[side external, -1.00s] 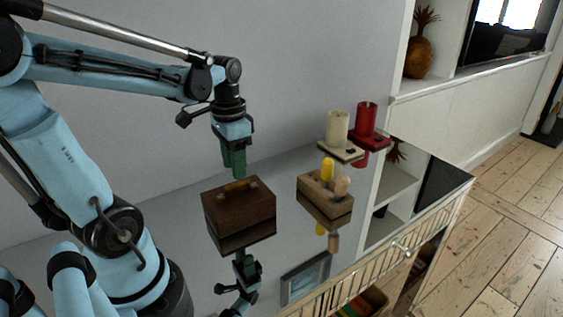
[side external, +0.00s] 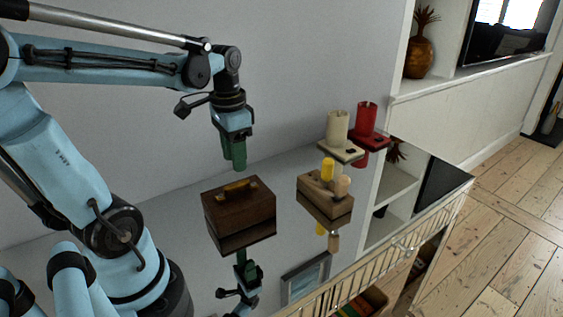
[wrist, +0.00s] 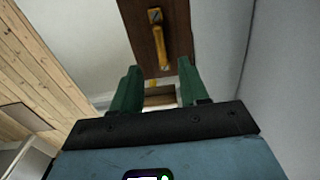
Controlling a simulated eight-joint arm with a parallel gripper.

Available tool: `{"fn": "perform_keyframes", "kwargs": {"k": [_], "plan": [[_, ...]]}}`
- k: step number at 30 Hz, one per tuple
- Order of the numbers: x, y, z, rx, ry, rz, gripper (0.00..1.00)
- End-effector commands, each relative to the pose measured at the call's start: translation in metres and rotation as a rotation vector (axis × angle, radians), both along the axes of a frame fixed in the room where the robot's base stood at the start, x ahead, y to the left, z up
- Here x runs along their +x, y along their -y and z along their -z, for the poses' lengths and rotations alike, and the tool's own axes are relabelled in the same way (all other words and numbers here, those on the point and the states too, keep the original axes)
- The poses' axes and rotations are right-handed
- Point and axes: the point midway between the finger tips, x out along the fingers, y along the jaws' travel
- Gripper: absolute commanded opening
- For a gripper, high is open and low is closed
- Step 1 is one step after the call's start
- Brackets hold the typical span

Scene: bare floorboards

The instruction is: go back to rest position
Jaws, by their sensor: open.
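My gripper (side external: 234,155) has green fingers pointing down. It hangs above a dark brown wooden box (side external: 238,212) with a yellow-brown handle (side external: 238,187) on its lid. The fingers are clear of the box, with nothing between them. In the wrist view, my gripper (wrist: 152,92) shows its two green fingers spread apart. The box's lid (wrist: 150,40) and its handle (wrist: 158,38) show just beyond the fingers.
The box stands on a glossy, reflective cabinet top (side external: 285,230). To its right is a wooden block (side external: 318,198) with a yellow peg (side external: 327,168) and pale pegs. Behind stand cream (side external: 337,128) and red (side external: 366,118) candle-like cylinders. A wall rises behind.

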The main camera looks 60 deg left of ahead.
Motion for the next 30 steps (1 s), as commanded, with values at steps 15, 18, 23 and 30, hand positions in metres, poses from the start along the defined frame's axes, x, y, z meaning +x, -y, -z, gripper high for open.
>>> {"fn": "perform_keyframes", "kwargs": {"k": [15, 18, 23, 30], "plan": [[0.030, 0.108, 0.007, 0.011, 0.538, -0.024, 0.44], [0.031, 0.117, 0.007, -0.010, 0.589, -0.032, 0.44], [0.032, 0.120, 0.007, -0.016, 0.604, -0.034, 0.44], [0.032, 0.120, 0.007, -0.016, 0.604, -0.034, 0.44]]}}
